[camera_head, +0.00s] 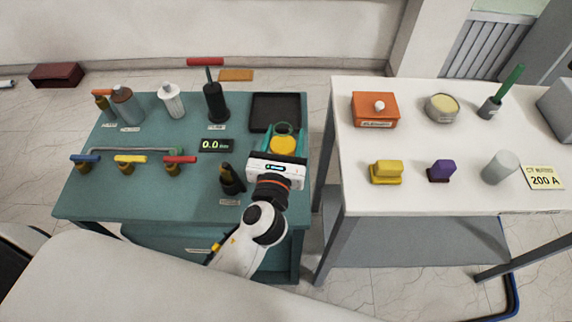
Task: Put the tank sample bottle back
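A clear bottle with yellow contents (284,145) and a greenish rim is on the right side of the teal table (135,202), in front of the black tray. My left gripper (284,140) has its teal fingers on either side of this bottle, and they look flush against it. The white gripper body hides the bottle's near side and base, so I cannot tell whether it touches the table. My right gripper is not in view.
A black tray (275,112) lies behind the bottle. Several bottles and coloured valve handles (130,160) fill the table's left half. A white table (420,195) stands to the right, across a gap.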

